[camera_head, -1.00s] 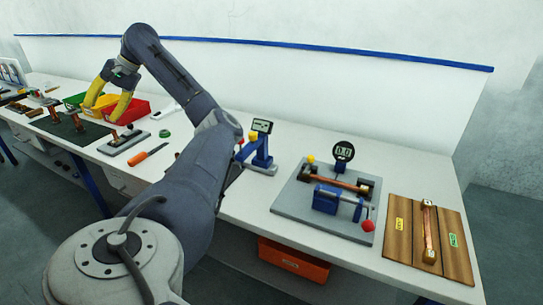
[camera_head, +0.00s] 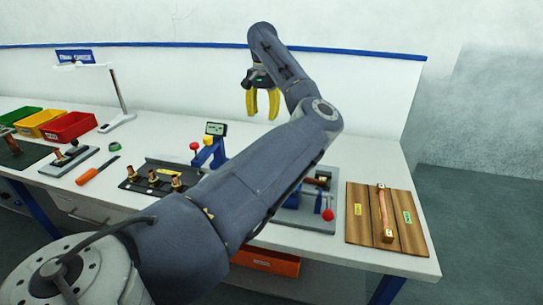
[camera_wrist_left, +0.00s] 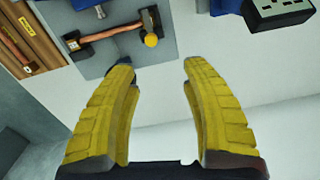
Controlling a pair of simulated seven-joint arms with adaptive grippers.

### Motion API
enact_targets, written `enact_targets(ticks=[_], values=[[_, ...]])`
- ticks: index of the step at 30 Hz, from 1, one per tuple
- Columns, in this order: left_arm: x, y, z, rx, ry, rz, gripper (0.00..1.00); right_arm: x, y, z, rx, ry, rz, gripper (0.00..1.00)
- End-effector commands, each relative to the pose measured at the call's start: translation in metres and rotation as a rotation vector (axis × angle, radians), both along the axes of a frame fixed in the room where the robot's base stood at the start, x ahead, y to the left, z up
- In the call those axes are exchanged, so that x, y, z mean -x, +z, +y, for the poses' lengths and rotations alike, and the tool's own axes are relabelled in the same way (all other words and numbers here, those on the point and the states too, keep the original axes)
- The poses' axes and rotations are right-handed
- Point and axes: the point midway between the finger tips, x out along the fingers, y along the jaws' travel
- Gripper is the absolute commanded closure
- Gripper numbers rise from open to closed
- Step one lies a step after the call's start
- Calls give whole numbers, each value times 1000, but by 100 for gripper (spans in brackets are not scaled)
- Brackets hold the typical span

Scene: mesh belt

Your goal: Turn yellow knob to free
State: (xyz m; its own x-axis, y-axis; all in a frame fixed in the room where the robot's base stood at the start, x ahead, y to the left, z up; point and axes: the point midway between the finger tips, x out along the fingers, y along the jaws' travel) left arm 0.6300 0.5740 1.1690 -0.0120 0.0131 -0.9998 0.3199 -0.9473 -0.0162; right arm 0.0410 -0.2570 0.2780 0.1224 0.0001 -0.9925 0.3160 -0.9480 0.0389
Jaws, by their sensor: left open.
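In the left wrist view a small yellow knob (camera_wrist_left: 151,40) sits at the end of a copper bar (camera_wrist_left: 110,33) on a grey fixture plate (camera_wrist_left: 92,62). In the head view my left arm hides most of this fixture plate (camera_head: 290,217), including the yellow knob; a red ball knob (camera_head: 328,215) shows at its front. My left gripper (camera_head: 262,117) has yellow fingers, spread apart and empty, above the back of the table. In the left wrist view the gripper (camera_wrist_left: 158,64) has its fingertips near the yellow knob in the picture, apart from it. My right gripper is not in view.
A wooden board (camera_head: 358,232) with a copper bar lies right of the fixture. A blue stand (camera_head: 208,152) with a small display, a red knob and a yellow part stands left of my arm. An orange screwdriver (camera_head: 92,172) and coloured bins (camera_head: 70,127) lie farther left.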

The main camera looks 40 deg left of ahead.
Motion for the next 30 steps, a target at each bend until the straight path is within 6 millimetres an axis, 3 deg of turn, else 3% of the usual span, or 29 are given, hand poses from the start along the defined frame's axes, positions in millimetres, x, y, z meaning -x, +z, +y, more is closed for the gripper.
enact_targets(ticks=[3,8,30], values=[[-9,0,-13,12,-17,-10,53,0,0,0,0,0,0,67],[-10,-13,-15,13,-21,-11,53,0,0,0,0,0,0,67],[-9,-139,-14,13,-19,-9,53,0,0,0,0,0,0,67]])
